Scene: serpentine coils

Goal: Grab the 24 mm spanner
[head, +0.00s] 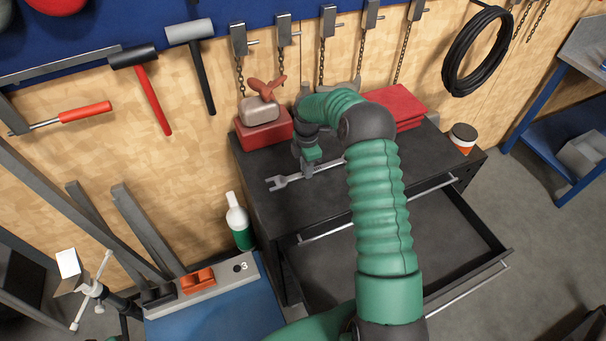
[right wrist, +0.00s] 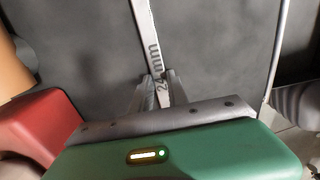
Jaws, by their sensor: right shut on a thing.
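The spanner (head: 290,182) is a grey metal tool with an open-ended jaw at its left, at the top of the dark cabinet (head: 258,170). In the right wrist view its shank (right wrist: 147,35) bears the marking "24 mm". My right gripper (head: 308,170) is shut on the spanner's shank; the fingertips (right wrist: 158,88) show on both sides of it in the right wrist view. My green right arm hides part of the cabinet top. I cannot tell whether the spanner touches the cabinet top. My left gripper is not in view.
A red box (head: 264,130) and red flat cases (head: 400,103) stand at the back of the cabinet top. A jar (head: 462,138) stands at its right corner. An open, empty-looking drawer (head: 450,235) juts out in front. A bottle (head: 238,222) stands left of the cabinet.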

